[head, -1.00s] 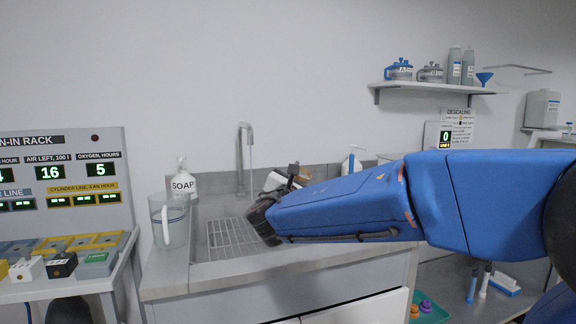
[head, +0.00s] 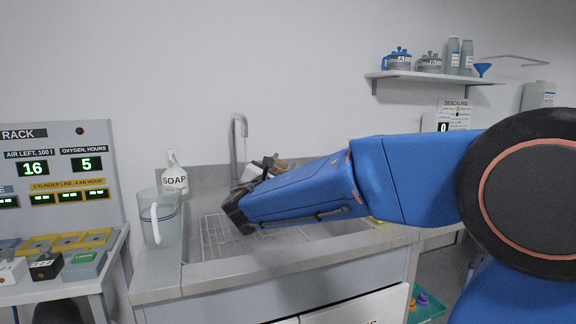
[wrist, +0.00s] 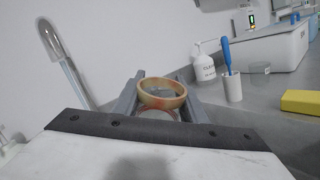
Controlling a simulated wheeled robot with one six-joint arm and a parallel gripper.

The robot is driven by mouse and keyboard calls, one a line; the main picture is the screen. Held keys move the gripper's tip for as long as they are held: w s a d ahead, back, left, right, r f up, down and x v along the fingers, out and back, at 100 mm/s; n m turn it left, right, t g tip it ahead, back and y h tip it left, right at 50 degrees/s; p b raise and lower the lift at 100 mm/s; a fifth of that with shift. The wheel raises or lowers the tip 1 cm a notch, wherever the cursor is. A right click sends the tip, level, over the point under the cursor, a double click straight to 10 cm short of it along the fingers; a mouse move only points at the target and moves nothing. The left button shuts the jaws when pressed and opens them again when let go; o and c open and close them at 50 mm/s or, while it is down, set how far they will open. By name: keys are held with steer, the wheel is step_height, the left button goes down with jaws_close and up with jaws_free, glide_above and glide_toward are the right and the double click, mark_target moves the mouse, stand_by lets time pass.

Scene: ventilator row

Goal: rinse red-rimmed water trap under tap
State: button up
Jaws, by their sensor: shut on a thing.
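My gripper (wrist: 158,88) is shut on the water trap (wrist: 163,101), a round cup with a tan and reddish rim, seen in the wrist view between the two grey fingers. Its mouth faces up and is slightly tilted in that view. The tap (wrist: 50,40) stands to the left of the trap there, apart from it. In the head view the tap (head: 234,150) rises behind the sink (head: 215,238), and my wrist is over the sink close to it. My arm hides the trap there. I cannot tell whether water touches the trap.
A soap bottle (head: 173,172) and a clear jug (head: 157,218) stand left of the sink. The rack (head: 65,170) is further left. In the wrist view a white bottle (wrist: 203,64), a cup with a blue brush (wrist: 232,86) and a yellow block (wrist: 301,102) stand right.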

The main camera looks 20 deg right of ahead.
steer(key=w+a+f, duration=0.2)
steer(key=w+a, duration=0.3)
steer(key=w, duration=0.2)
steer(key=shift+w+a, duration=0.15)
stand_by(0.5)
stand_by(0.4)
steer(key=shift+w, duration=0.15)
steer(key=shift+w+d, duration=0.25)
steer(key=shift+d, duration=0.25)
steer(key=shift+s+a, duration=0.1)
steer(key=shift+a, duration=0.05)
steer(key=shift+s+a, duration=0.25)
steer(key=shift+a, duration=0.1)
steer(key=shift+s, duration=0.1)
stand_by(0.3)
